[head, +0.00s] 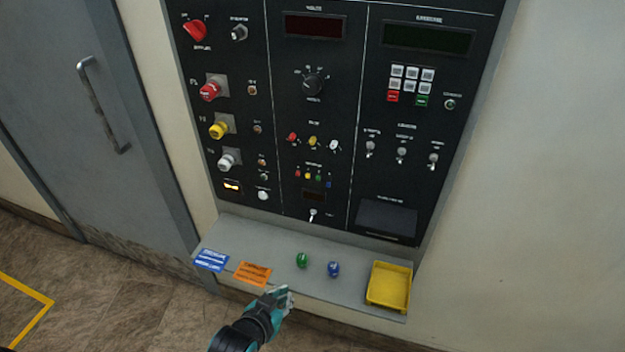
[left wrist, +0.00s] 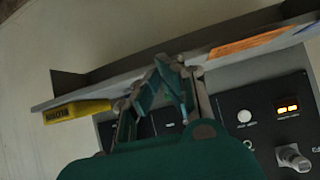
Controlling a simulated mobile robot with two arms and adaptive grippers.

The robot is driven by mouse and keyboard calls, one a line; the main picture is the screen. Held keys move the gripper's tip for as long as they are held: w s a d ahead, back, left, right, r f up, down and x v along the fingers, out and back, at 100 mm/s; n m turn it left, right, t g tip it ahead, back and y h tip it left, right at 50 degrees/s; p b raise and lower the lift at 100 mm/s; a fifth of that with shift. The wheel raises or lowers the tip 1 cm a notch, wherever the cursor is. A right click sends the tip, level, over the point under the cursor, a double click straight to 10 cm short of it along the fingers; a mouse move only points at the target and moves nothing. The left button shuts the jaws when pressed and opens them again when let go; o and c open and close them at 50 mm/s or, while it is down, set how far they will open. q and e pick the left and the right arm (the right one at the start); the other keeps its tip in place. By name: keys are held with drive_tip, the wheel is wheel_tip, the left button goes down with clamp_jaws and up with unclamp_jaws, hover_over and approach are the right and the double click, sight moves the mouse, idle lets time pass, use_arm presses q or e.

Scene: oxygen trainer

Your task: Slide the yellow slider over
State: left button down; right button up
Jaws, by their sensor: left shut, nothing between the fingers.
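A small yellow slider cap (head: 312,141) sits in the middle panel column, between a red one (head: 292,137) and a white one (head: 333,145). It is too small to tell its exact setting. I cannot make it out in the left wrist view. My left gripper (head: 281,294), teal and dark, is shut and empty. It is in front of the shelf's front edge, well below the yellow slider and apart from it. In the left wrist view its fingertips (left wrist: 166,68) come together, covering part of the panel. My right gripper is not in view.
The grey shelf (head: 345,271) under the panel carries a green ball (head: 302,260), a blue ball (head: 333,269), a yellow tray (head: 389,286), and blue and orange labels. A larger yellow knob (head: 218,130) is in the left column. A toggle (head: 313,214) sits low in the middle column.

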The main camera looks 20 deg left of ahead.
use_arm(q)
drive_tip(key=w+r+t, duration=0.5)
drive_tip(key=w+r, duration=0.2)
drive_tip(key=r, duration=0.4)
drive_tip(key=n+t+p, duration=0.1)
drive_tip(key=t+p, duration=0.1)
drive_tip(key=t, duration=0.4)
approach(310, 161)
drive_tip(key=s+r, duration=0.2)
drive_tip(key=s, duration=0.1)
drive_tip(key=shift+s+r, duration=0.15)
drive_tip(key=shift+r, duration=0.25)
drive_tip(key=shift+d, duration=0.1)
drive_tip(key=p+x, duration=0.3)
drive_tip(key=x, duration=0.7)
drive_tip(key=shift+w+r+p, duration=0.2)
drive_tip(key=shift+p, duration=0.1)
wheel_tip(310, 161, down, 3)
drive_tip(key=shift+s, duration=0.15)
drive_tip(key=shift+f, duration=0.75)
